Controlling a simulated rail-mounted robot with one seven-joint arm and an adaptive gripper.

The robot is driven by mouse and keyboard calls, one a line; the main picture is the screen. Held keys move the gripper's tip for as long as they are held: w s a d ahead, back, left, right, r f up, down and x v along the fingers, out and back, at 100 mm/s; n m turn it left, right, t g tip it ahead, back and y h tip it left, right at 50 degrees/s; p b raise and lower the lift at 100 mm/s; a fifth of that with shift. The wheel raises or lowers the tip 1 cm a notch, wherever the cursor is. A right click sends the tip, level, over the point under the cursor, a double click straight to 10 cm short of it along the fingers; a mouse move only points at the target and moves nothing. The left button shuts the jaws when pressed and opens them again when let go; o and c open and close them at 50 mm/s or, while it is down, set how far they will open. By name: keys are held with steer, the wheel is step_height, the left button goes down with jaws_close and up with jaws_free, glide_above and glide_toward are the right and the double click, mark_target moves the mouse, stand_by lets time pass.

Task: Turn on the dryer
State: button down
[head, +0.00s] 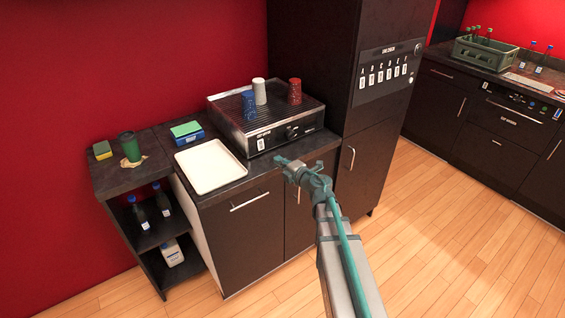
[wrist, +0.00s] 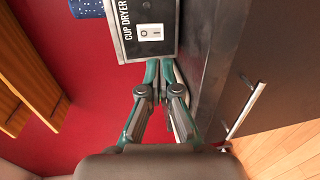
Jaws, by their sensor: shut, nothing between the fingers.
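The cup dryer (head: 228,118) is a dark box with a grated top on the counter. Its front face carries a small white rocker switch (head: 261,144) near the left end and dark knobs to the right. In the wrist view the switch (wrist: 150,32) sits beside the "CUP DRYER" label (wrist: 126,20). My gripper (head: 280,160) is shut and empty, just in front of the dryer's front face. In the wrist view its fingertips (wrist: 159,64) lie close below the switch, with a small gap in the picture; I cannot tell whether they touch the dryer.
A blue cup (head: 249,105), white cup (head: 260,92) and red cup (head: 295,92) stand on the dryer. A white tray (head: 210,166) lies left of my gripper. A tall dark cabinet (head: 365,115) stands to the right. Open floor (head: 440,240) lies in front.

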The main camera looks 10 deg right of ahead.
mark_target(262, 149)
steer(key=p+x, duration=0.2)
steer(key=x, duration=0.8)
steer(key=shift+w, duration=0.1)
steer(key=shift+f, duration=0.15)
